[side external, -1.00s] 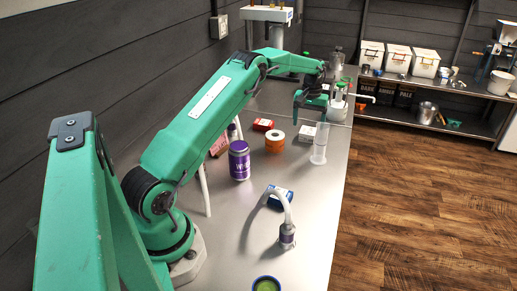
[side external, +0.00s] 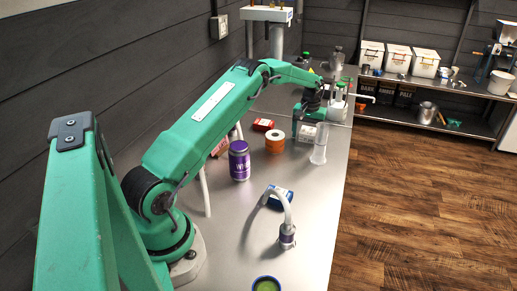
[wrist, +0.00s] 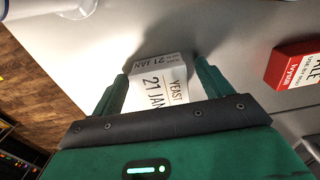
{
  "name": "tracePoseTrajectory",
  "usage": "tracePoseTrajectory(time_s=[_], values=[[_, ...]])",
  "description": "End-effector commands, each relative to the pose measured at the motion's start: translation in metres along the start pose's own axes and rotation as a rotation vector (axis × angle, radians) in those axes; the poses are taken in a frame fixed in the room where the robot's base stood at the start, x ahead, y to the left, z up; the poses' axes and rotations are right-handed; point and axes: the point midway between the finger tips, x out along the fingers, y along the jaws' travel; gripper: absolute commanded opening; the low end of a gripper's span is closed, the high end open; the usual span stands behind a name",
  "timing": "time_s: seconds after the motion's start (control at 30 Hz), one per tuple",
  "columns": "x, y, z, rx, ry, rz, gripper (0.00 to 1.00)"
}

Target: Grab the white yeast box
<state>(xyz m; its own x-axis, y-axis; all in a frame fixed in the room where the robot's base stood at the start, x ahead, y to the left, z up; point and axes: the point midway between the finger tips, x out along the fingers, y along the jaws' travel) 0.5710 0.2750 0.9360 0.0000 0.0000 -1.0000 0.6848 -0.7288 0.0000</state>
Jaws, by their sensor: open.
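The white yeast box (wrist: 165,88), printed "YEAST 21 JAN", lies between the two green fingers of my gripper (wrist: 162,72) in the wrist view. The fingers are open, one on each side of it, with the box's near part hidden by the gripper body. I cannot tell whether either finger touches it. In the side view the white box (side external: 307,135) stands on the steel bench, directly below and in front of my gripper (side external: 310,121).
A clear cylinder (side external: 319,145) stands close to the right of the box. A purple can (side external: 239,161) stands nearer on the bench.

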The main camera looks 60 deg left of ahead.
Motion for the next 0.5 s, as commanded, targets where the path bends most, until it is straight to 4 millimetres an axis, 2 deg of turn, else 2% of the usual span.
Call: tracePoseTrajectory(time_s=[0.13, 0.37, 0.5], values=[[-0.0002, 0.0000, -0.0001, 0.000, 0.000, 0.000, 0.76], [-0.0003, 0.0000, -0.0001, 0.000, 0.000, 0.000, 0.31], [-0.0006, 0.0001, -0.0002, 0.000, 0.001, 0.000, 0.29]])
